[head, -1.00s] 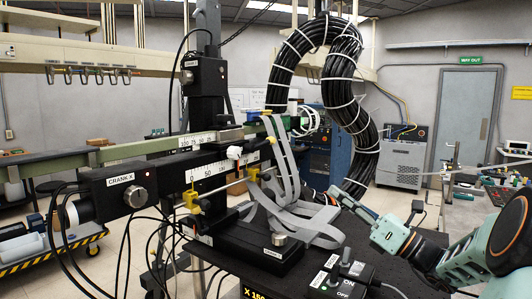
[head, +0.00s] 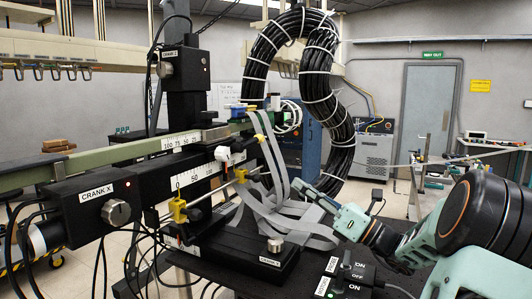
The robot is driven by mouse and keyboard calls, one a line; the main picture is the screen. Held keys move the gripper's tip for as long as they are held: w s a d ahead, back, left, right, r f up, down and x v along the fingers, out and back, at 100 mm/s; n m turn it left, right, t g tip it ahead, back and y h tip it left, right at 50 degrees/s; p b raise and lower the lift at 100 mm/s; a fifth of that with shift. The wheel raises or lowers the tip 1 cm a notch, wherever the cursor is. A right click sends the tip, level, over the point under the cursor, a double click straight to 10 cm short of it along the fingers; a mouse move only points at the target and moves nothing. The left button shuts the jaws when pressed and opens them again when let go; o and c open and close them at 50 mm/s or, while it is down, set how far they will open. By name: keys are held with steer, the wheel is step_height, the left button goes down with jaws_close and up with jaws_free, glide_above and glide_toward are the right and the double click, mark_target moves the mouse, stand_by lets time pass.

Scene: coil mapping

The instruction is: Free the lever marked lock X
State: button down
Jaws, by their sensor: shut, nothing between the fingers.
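No label reading lock X is legible in the head view. A small white lever or knob (head: 222,153) stands on the black rail beside the white scale; I cannot tell whether it is the marked lever. My gripper (head: 299,186) is at the centre right, its fingers shut and empty, pointing left towards the grey ribbon cables. It is apart from the white lever and well to its right. The black crank X housing (head: 82,207) with its silver knob (head: 117,212) is at the left.
Grey flat ribbon cables (head: 300,232) loop between my gripper and the rail. A thick black cable bundle (head: 258,72) arches behind. A black base with a silver crank knob (head: 274,245) is at the front. A switch box (head: 352,277) marked ON and OFF stands below my arm.

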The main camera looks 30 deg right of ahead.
mark_target(249, 143)
steer(key=d+r+p+x, duration=0.1)
steer(key=r+p+x, duration=0.1)
steer(key=x, duration=1.1)
steer(key=shift+s+r+p, duration=0.15)
steer(key=shift+s+p, duration=0.15)
steer(key=shift+p, duration=0.1)
